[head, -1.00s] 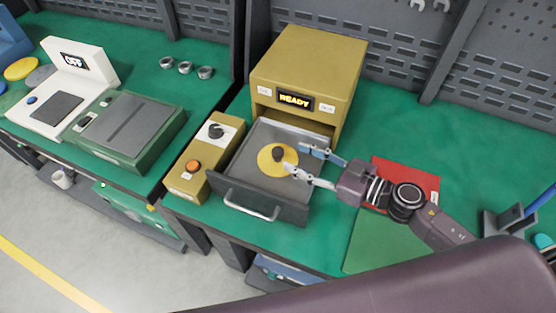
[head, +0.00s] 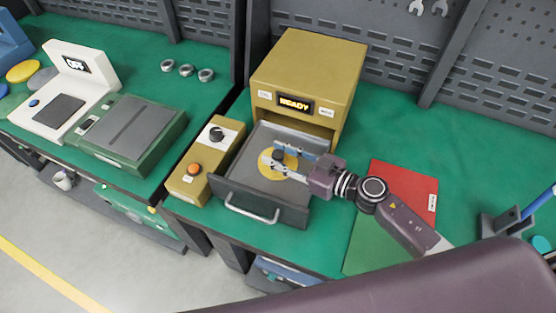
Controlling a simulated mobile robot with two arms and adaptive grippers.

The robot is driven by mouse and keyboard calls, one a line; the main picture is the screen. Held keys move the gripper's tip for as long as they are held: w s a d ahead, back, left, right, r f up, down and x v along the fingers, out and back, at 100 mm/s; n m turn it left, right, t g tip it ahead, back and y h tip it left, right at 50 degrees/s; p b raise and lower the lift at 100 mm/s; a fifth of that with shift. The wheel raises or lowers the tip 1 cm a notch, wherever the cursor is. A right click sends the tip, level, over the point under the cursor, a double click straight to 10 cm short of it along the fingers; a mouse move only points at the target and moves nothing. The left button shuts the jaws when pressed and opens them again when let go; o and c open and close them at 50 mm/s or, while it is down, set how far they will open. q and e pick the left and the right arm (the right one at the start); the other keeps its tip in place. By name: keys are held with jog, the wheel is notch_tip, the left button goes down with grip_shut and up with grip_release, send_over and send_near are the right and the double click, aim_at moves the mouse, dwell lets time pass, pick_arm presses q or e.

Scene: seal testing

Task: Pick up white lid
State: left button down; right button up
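No plainly white lid shows. A round yellow lid-like disc (head: 292,174) with a dark knob (head: 278,155) lies in the pulled-out grey drawer (head: 253,185) of the yellow machine. My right gripper (head: 272,156) reaches in from the right over the disc. Its two fingers stand apart on either side of the knob; whether they touch it I cannot tell. The fingers hide part of the disc. My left gripper is not in view.
The yellow machine (head: 312,70) reads READY. A yellow control box (head: 205,165) stands left of the drawer. Red (head: 402,185) and green (head: 375,240) sheets lie under my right arm. Several metal rings (head: 186,69) and yellow and grey discs lie on the left bench.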

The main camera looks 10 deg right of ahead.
grip_shut()
jog(key=shift+r, duration=0.1)
